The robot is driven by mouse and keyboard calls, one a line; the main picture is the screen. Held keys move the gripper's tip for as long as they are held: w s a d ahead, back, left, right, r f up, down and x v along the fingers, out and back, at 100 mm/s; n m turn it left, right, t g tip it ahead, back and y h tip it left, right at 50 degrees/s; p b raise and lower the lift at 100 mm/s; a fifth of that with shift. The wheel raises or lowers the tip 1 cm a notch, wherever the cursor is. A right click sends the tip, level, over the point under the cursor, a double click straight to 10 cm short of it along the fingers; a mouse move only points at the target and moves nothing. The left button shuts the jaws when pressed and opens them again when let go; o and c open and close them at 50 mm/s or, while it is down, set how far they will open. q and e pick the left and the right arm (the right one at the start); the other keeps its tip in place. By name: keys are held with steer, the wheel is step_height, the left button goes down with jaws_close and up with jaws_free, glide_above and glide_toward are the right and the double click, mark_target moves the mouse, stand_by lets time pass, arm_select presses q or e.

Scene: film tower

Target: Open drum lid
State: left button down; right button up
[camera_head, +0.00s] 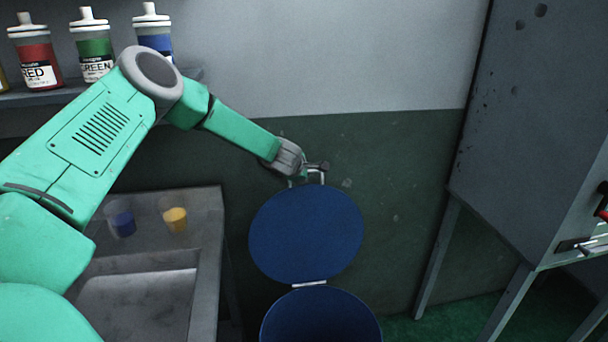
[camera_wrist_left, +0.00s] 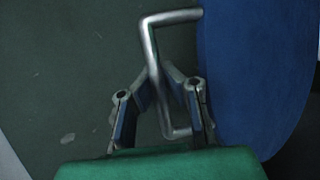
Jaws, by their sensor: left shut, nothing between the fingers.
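The drum lid (camera_head: 306,236) is a blue disc standing raised, roughly upright, against the wall side. It joins the drum (camera_head: 320,318) at a small pale hinge, and the drum's mouth shows open below it. The lid also shows in the left wrist view (camera_wrist_left: 255,75). A bent metal lid handle (camera_wrist_left: 152,48) crosses my left gripper's fingertips (camera_wrist_left: 165,80). My left gripper (camera_head: 318,167) is at the top edge of the raised lid, shut with nothing held between its fingers. Whether the fingertips touch the handle is unclear. My right gripper is out of view.
A grey sink counter (camera_head: 205,215) with a blue cup (camera_head: 121,218) and a yellow cup (camera_head: 175,219) stands left of the drum. Bottles line a shelf (camera_head: 60,97) at upper left. A grey cabinet (camera_head: 535,130) on legs stands at right.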

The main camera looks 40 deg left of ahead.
arm_select(q)
steer(key=shift+w+d+r, duration=0.15)
steer(key=shift+r, duration=0.2)
steer(key=c, duration=1.7)
jaws_free()
steer(key=shift+o, duration=0.5)
steer(key=shift+d, duration=0.1)
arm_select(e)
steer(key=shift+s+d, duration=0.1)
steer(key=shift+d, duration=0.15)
arm_select(q)
steer(key=shift+f, duration=0.1)
steer(key=v, duration=1.2)
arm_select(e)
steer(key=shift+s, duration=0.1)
arm_select(q)
steer(key=shift+f, duration=0.1)
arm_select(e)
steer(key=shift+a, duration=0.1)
